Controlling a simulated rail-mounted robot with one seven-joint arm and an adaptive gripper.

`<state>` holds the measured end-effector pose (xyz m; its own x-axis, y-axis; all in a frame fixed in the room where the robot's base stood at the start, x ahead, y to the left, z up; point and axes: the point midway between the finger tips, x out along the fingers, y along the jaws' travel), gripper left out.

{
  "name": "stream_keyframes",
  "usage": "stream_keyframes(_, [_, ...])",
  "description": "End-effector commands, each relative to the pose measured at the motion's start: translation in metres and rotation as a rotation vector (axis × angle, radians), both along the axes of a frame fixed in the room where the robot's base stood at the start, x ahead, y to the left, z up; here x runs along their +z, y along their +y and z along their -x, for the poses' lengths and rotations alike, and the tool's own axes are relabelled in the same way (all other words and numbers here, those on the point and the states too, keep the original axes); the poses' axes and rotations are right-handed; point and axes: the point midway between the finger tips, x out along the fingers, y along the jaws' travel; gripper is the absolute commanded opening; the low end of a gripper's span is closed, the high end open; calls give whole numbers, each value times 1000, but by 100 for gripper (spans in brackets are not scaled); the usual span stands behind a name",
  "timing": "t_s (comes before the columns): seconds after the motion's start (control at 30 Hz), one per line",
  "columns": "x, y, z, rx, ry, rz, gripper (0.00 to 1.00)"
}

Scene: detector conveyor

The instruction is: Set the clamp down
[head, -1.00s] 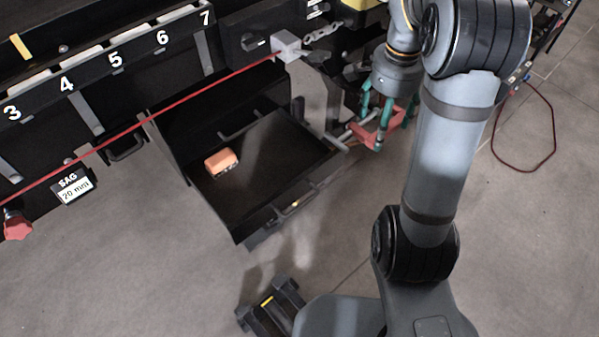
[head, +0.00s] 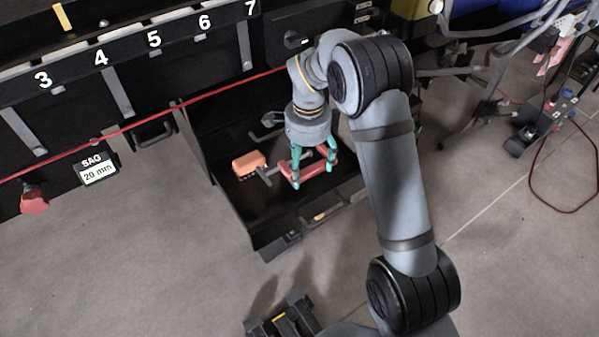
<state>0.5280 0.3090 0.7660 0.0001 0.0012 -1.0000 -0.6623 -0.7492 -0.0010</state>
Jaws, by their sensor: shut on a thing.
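My gripper (head: 313,172) hangs over the open black drawer in the head view, its teal fingers pointing down. It is shut on the clamp (head: 289,174), a red tool with a dark grey bar reaching left toward the orange brush. The black drawer (head: 265,226) is open below the conveyor front. The clamp appears over the right part of the drawer, low down; I cannot tell whether it touches the drawer floor. The fingers hide part of the clamp.
An orange brush (head: 248,163) lies in the drawer, left of the clamp. A red cord (head: 160,117) runs across the conveyor front. The drawer's front left floor looks clear.

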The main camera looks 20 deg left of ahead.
Motion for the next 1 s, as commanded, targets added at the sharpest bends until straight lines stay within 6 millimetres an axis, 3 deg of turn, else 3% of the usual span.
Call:
stream_keyframes(0.2, [-11,18,-6,0,-2,-1,32])
stream_keyframes(0.53, [-49,19,-5,-1,0,0,32])
stream_keyframes(0.93, [-55,19,-6,0,-2,-1,32])
stream_keyframes(0.97, [-54,18,-5,0,0,0,78])
stream_keyframes(1.0, [-54,18,-5,0,0,0,81])
